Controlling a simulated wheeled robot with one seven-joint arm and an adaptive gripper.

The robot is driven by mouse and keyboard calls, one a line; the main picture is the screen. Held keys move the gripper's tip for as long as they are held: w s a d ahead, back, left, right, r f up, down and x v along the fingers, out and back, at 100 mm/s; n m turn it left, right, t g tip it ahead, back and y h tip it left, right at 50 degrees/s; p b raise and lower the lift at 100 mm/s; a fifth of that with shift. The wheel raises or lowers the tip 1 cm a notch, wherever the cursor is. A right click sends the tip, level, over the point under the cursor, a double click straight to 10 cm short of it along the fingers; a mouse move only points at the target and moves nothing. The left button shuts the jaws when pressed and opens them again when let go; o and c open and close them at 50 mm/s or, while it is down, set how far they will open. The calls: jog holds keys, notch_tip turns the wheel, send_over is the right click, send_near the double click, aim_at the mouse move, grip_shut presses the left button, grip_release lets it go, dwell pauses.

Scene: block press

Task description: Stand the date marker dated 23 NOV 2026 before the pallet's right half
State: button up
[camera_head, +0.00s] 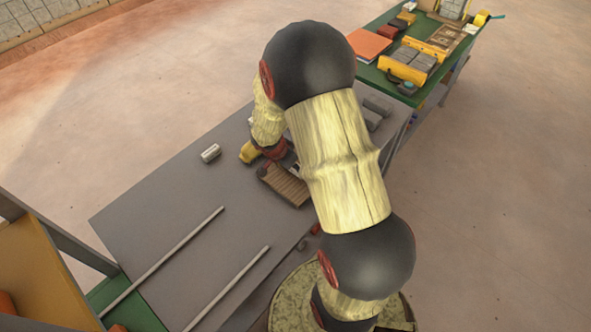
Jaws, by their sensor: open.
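A wooden pallet (287,186) lies on the grey table, partly covered by my arm. A small pale block (210,153) with dark marking on its face stands alone to the left of the pallet. It may be a date marker, but its writing is too small to read. My gripper (292,169) is over the pallet's upper edge, mostly hidden by my own arm. Little of its fingers shows. It is open, and I see nothing held in it. A yellow object (249,152) is close to the left of my wrist.
Grey blocks (378,104) lie at the table's upper right, partly behind my arm. Two pale rails (165,260) cross the table's lower left. The grey table (160,190) is clear around the pale block. A green bench (385,75) with trays and tools stands behind.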

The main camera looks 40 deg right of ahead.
jog(key=c, duration=0.4)
jog(key=c, duration=1)
jog(key=shift+o, duration=0.2)
jog(key=shift+r, duration=0.15)
